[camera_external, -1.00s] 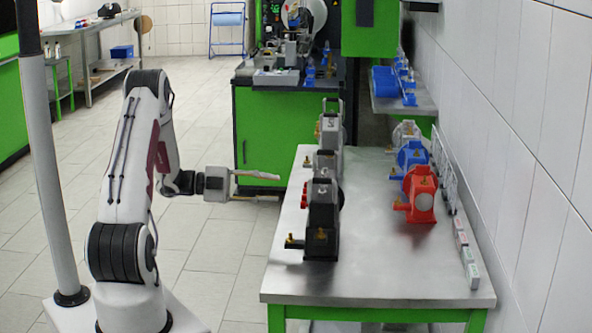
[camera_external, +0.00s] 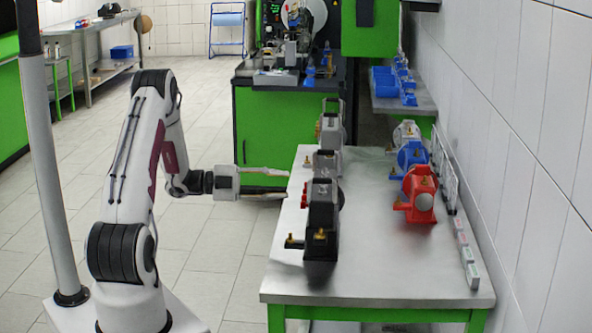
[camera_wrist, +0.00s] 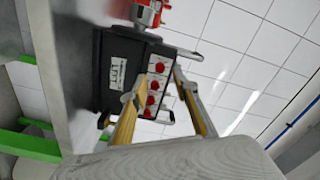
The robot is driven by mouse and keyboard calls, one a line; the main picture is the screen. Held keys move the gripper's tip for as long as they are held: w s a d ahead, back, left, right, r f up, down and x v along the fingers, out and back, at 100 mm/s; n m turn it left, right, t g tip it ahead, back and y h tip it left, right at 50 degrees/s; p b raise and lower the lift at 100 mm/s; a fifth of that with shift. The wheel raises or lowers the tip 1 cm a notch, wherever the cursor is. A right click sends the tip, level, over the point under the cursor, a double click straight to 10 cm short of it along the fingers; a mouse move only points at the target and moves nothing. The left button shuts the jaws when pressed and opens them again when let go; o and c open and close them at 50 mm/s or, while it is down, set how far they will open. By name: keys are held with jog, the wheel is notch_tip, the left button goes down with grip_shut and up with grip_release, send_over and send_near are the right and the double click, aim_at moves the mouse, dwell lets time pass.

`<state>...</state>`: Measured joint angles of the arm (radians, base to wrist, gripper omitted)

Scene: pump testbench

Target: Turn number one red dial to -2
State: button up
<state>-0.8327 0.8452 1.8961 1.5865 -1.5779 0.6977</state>
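The black control box (camera_external: 322,215) stands on the near left part of the steel table, with small red dials (camera_external: 304,195) on its left side. In the wrist view the black box (camera_wrist: 85,70) has a white label and a light panel with a row of several red dials (camera_wrist: 155,84). I cannot read which dial is number one, nor any dial's setting. My gripper (camera_external: 286,184) is at the table's left edge, fingers pointing at the dial side, apart from it. In the wrist view its two fingers (camera_wrist: 159,79) are spread, with dials seen between them and nothing held.
Grey units (camera_external: 327,162) stand behind the black box in a row. A red pump (camera_external: 420,200), a blue pump (camera_external: 411,157) and a grey one stand along the table's right side. The table (camera_external: 375,255) is bare between the rows and in front.

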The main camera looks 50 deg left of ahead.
jog(key=shift+x, duration=2.6)
grip_shut()
